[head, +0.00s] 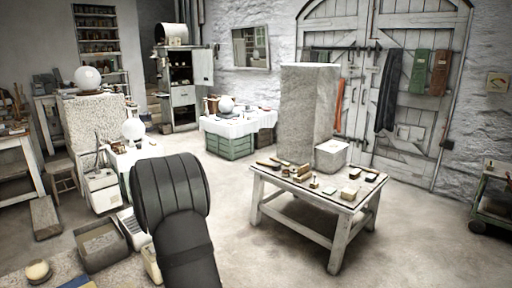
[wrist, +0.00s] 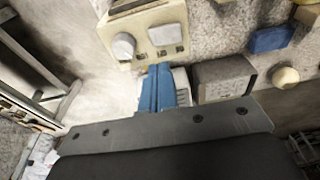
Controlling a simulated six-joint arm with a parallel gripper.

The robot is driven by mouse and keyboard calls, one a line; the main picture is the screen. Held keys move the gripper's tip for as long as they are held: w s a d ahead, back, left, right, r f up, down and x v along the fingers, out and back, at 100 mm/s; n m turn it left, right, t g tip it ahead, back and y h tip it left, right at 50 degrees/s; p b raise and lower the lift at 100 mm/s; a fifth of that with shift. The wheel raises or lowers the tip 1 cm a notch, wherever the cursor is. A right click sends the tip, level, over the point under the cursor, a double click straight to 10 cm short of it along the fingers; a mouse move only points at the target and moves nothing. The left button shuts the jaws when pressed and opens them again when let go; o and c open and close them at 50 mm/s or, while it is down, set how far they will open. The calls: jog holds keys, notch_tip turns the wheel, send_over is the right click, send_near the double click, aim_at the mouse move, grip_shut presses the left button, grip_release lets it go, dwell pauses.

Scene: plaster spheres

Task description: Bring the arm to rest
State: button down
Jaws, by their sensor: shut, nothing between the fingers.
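My gripper (wrist: 160,88) shows in the wrist view as two blue fingers pressed together, with nothing between them. It hangs in the air above the floor area, near a cream box with a round white part on it (wrist: 146,32). In the head view my dark arm rises at the lower middle, and the gripper itself is hidden or cannot be made out there.
A wooden table (head: 332,203) with small tools and a tall block is at the right. Open floor lies in front.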

notch_tip(320, 180, down, 7)
jog(key=shift+r, duration=0.3)
jog(key=s+d+r+t+y, duration=0.1)
jog(key=s+d+r, duration=0.2)
jog(key=r, duration=0.7)
jog(key=s+d+r+t+y, duration=0.1)
jog(key=s+d+r, duration=0.2)
jog(key=r, duration=0.7)
jog(key=shift+s, duration=0.95)
jog(key=shift+w+a, duration=0.1)
jog(key=w+a+f+g+h, duration=0.1)
jog(key=w+a+f, duration=0.1)
jog(key=f, duration=0.3)
jog(key=w+a+f+g+h, duration=0.1)
jog(key=w+a+f, duration=0.2)
jog(key=w+f, duration=0.2)
jog(key=shift+w+a+f, duration=0.3)
jog(key=shift+a+f, duration=0.05)
jog(key=shift+f, duration=0.45)
dwell(1.0)
